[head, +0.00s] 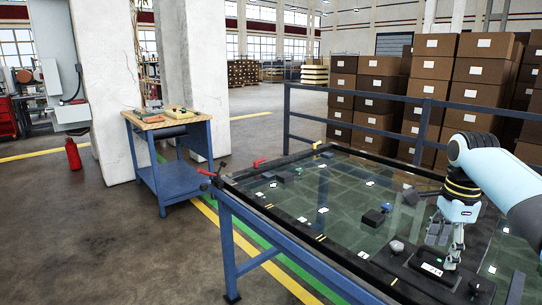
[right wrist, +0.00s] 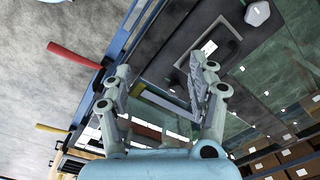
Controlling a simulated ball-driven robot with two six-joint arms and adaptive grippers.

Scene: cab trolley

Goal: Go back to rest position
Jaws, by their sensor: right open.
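My right gripper (head: 452,258) hangs from the pale blue arm at the right of the head view, fingers down. Its fingertips are close to a black handled part with a white label (head: 430,269); whether they touch cannot be told there. In the right wrist view the two fingers of the gripper (right wrist: 163,82) stand wide apart with nothing gripped between them. The dark part with a white label (right wrist: 220,48) lies beyond the right finger. My left gripper is in neither view.
The glass-topped trolley (head: 245,187) has a dark rim and blue frame. A grey knob (head: 397,246) and a black block (head: 374,218) are on it. A blue railing (head: 380,96) and stacked cartons (head: 430,45) stand behind.

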